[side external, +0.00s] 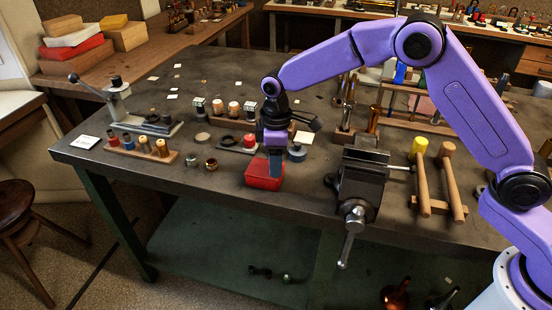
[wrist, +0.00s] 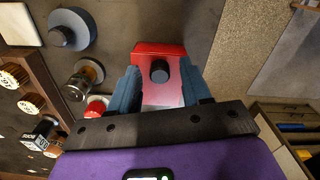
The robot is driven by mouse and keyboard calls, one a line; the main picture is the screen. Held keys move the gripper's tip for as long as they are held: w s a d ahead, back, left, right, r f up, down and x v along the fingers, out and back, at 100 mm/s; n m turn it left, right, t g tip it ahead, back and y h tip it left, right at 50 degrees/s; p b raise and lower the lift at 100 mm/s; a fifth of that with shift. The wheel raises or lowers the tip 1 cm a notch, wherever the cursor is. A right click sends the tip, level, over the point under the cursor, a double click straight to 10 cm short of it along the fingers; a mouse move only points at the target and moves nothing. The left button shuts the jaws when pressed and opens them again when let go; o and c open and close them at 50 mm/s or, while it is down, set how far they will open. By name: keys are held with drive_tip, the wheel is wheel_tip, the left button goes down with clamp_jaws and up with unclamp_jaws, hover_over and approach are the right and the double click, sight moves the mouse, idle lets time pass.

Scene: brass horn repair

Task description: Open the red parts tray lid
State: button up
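The red parts tray (side external: 264,176) sits near the front edge of the bench, left of the vise. In the wrist view the tray (wrist: 158,48) shows a red rim, a pinkish top surface and a dark round knob (wrist: 159,71) on it. My gripper (side external: 276,172) points down over the tray. In the wrist view my gripper (wrist: 160,80) is open, with one blue-grey finger on each side of the knob and a gap on both sides. The lid appears closed. The fingers hide part of the tray in the side view.
A dark bench vise (side external: 362,184) stands just right of the tray. A blue-grey round part (side external: 297,153) is close behind it. Small brass parts (side external: 211,164) and a wooden rack (side external: 140,152) lie to the left. The bench's front edge is close to the tray.

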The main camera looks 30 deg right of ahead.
clamp_jaws()
drive_tip(key=shift+s+d, duration=2.3)
drive_tip(key=shift+d, duration=0.05)
drive_tip(key=shift+o, duration=0.3)
unclamp_jaws()
drive_tip(key=shift+r, duration=0.15)
wheel_tip(320, 180, up, 17)
drive_tip(key=shift+r, duration=0.1)
